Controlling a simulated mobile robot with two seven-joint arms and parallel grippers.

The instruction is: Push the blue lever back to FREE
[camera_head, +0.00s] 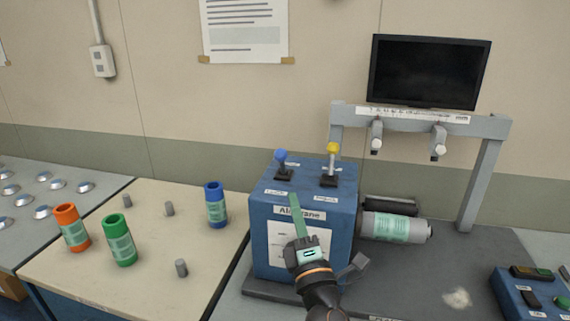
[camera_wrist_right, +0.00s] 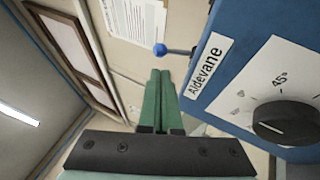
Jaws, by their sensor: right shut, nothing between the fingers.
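The blue-knobbed lever (camera_head: 282,157) stands on top of the blue box (camera_head: 330,205), at its left. It looks nearly upright with a slight lean left; the small labels beside it are too small to read. Its knob also shows in the right wrist view (camera_wrist_right: 160,49), just beyond the fingertips. My right gripper (camera_head: 294,200) is shut and empty. Its long green fingers (camera_wrist_right: 158,78) point up in front of the box, with the tips below the lever and seemingly apart from it. My left gripper is out of view.
A yellow-knobbed lever (camera_head: 332,160) stands to the right on the same box. A black dial (camera_wrist_right: 285,123) is on the box front. A grey roll (camera_head: 395,228) sits at right under a grey frame (camera_head: 485,185). Orange, green and blue cylinders (camera_head: 216,205) stand on the left table.

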